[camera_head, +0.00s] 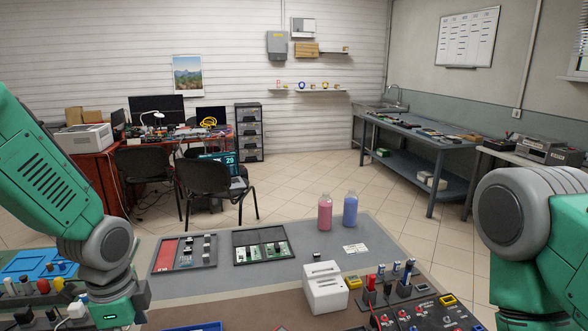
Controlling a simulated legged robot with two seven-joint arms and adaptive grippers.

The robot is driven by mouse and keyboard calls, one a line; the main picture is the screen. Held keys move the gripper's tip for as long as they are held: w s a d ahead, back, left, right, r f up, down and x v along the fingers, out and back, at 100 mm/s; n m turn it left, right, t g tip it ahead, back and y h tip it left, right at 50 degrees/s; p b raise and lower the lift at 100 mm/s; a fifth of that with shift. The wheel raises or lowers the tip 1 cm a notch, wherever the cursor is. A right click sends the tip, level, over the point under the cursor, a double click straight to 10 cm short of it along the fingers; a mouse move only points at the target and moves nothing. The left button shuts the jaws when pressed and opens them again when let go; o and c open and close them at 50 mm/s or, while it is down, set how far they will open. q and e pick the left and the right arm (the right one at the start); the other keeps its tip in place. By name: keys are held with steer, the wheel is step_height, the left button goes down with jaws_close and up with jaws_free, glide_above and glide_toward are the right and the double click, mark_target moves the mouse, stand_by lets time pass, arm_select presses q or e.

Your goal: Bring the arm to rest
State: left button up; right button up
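My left arm (105,240) comes in from the left and reaches down over the left part of the bench. Its lower end runs out of the bottom of the picture, and no fingers show. My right arm (515,215) stands at the right edge with its rounded joint raised. Its gripper lies outside the picture. No held object can be seen at either arm. No coolant hose can be made out.
The bench (375,240) holds a pink bottle (325,213), a blue bottle (350,211), two component trays (185,252) (262,246), a white box (325,288) and a connector panel (425,315). A blue tray (35,264) sits at left. Chairs and desks stand beyond.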

arm_select(q)
steer(key=s+f+n+b, duration=0.4)
steer(key=s+f, duration=0.3)
steer(key=f, duration=0.4)
steer(key=s+f+n+b, duration=0.5)
steer(key=s+f, duration=0.2)
steer(key=f, duration=0.5)
steer(key=s+f+n+b, duration=0.4)
steer(key=s+f, duration=0.4)
steer(key=f, duration=0.3)
steer(key=shift+a+f+n+t, duration=0.15)
steer(key=shift+f+n+t, duration=0.2)
steer(key=shift+n, duration=0.35)
steer(key=shift+a, duration=0.1)
